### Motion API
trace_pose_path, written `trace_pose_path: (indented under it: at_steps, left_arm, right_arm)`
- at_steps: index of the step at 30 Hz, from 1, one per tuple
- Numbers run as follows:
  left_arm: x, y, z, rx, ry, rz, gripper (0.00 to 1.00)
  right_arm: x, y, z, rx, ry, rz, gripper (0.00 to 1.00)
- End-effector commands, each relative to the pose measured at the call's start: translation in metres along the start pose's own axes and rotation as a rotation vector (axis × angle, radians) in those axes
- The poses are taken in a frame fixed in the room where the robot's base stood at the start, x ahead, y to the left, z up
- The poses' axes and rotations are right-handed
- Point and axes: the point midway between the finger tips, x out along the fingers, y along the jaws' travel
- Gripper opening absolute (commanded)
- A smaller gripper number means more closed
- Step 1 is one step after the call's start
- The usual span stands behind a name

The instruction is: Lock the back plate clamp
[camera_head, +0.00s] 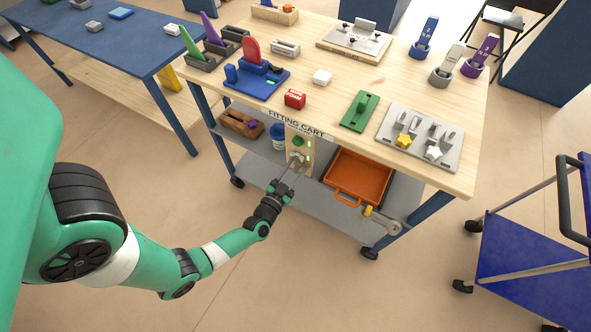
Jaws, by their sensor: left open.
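My left gripper (290,178) is open in the head view, in front of the cart's lower bay. Its fingertips are close to a small beige panel (308,145) that hangs below the tabletop edge and bears a green round part and a metal knob-like part. I cannot tell whether they touch it. At the back of the tabletop is a grey metal plate (348,44) on a wooden base, with small black knobs and an upright grey block. I cannot tell for sure which part is the back plate clamp. My right gripper is out of view.
The cart's wooden top (330,125) holds a grey plate (450,155) with star knobs, a green block (360,110), a red box (295,98) and a blue fixture (240,82). An orange tray (386,183) sits below. A blue trolley (540,262) stands right. Floor in front is clear.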

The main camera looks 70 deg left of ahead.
Motion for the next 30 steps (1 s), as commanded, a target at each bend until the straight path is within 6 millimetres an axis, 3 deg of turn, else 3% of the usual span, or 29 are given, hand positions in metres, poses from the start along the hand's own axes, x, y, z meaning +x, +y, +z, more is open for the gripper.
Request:
trace_pose_path:
  at_steps: [3, 12, 20, 30]
  left_arm:
    - [-0.0002, 0.0000, -0.0004, 0.000, 0.000, 0.000, 0.51]
    - [-0.0005, 0.0002, -0.0002, 0.000, 0.001, 0.000, 0.00]
    - [-0.0005, -0.0004, 0.0001, -0.011, 0.001, 0.000, 0.00]
    - [-0.0006, -0.0097, 0.0016, -0.262, 0.001, -0.001, 0.00]
  right_arm:
    - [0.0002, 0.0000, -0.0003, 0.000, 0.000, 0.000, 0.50]
    - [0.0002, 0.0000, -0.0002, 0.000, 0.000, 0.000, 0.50]
    - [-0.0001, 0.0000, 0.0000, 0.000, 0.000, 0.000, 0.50]
    - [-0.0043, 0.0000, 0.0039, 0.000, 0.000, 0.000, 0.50]
